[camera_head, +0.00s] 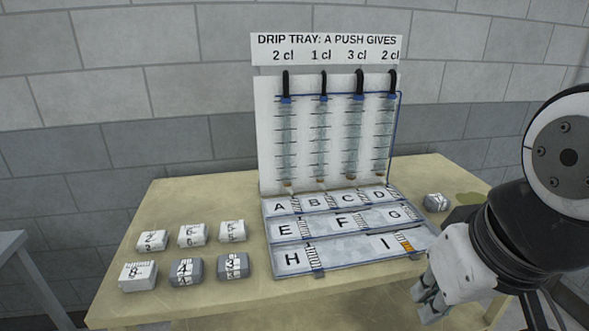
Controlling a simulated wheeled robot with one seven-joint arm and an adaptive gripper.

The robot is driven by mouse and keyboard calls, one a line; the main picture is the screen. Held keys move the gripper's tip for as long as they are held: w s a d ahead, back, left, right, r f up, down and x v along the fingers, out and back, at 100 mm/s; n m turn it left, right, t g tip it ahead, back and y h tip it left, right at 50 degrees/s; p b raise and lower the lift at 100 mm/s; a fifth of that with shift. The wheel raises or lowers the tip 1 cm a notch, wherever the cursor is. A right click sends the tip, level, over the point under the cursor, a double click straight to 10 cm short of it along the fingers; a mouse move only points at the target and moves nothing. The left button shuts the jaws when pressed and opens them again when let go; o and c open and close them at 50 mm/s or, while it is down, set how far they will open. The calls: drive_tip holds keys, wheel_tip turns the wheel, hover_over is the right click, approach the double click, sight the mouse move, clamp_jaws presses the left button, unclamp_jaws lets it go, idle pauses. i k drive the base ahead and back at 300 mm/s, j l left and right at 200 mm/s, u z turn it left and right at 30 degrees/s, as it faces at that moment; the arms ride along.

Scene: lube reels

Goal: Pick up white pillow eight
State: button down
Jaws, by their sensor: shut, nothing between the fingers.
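Several small block-like pillows with black markings lie on the left of the table. White ones are at back left (152,240), back middle (192,235), back right (232,231) and front left (138,275). Two greyer ones with white labels lie at front middle (185,271) and front right (233,265). The markings are too small and tilted for me to tell which is pillow eight. My gripper (428,303) is shut and empty at the right, by the table's front edge, far from these pillows.
A lettered tray (322,268) with compartments A to I fills the table's middle, before an upright drip board (264,140) with tubes. A grey pillow (437,202) lies right of the tray, near a greenish stain. Bare tabletop (160,300) shows at front left.

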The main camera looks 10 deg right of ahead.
sight(137, 276)
drive_tip(key=i+j+u, duration=0.15)
drive_tip(key=j, duration=0.3)
drive_tip(key=j+u, duration=0.1)
drive_tip(key=j, duration=0.3)
drive_tip(key=i+j+u, duration=0.15)
drive_tip(key=j, duration=0.25)
drive_tip(key=i+j+u, duration=0.15)
drive_tip(key=j, duration=0.25)
drive_tip(key=i+j+u, duration=0.15)
drive_tip(key=j, duration=0.25)
